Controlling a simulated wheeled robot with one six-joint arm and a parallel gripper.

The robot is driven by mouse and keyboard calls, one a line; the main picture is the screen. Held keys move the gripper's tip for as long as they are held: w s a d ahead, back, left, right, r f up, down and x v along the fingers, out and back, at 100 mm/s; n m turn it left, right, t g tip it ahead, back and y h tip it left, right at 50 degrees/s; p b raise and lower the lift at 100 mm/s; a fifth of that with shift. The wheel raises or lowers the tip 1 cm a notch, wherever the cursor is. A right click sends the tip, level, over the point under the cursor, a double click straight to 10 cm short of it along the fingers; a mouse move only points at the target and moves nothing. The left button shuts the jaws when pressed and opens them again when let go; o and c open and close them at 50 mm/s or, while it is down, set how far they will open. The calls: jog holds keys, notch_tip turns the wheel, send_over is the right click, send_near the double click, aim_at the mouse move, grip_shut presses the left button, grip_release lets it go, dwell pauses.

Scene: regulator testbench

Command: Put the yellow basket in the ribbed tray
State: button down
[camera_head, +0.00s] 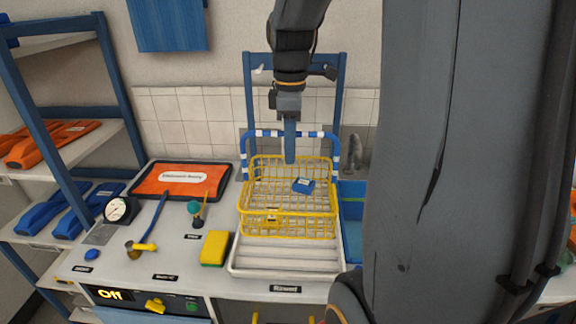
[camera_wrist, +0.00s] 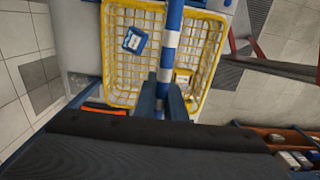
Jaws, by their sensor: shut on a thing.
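The yellow wire basket (camera_head: 290,222) has an arched handle (camera_head: 262,134) banded blue and white. My gripper (camera_head: 290,158) comes down from above and is shut on the handle. In the wrist view the fingers (camera_wrist: 167,100) close around the striped handle (camera_wrist: 171,42), with the yellow basket (camera_wrist: 103,60) below. A small blue block (camera_head: 303,186) with a white label lies in the basket. The white ribbed tray (camera_head: 285,262) shows its front part below the basket in the head view; the basket hides its back part. I cannot tell whether the basket touches the tray.
A yellow-green sponge (camera_head: 214,248) lies just left of the tray. A gauge (camera_head: 119,210), a blue-handled tool (camera_head: 152,218) and an orange mat (camera_head: 182,178) are further left. A blue bin (camera_head: 352,220) stands close on the right, by a tap. A blue frame (camera_head: 342,95) rises behind.

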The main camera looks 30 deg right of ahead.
jog(key=shift+f+p, duration=0.75)
jog(key=shift+f, duration=2.9)
jog(key=c, duration=1.8)
grip_release()
notch_tip(320, 180, up, 12)
jog(key=b, duration=0.3)
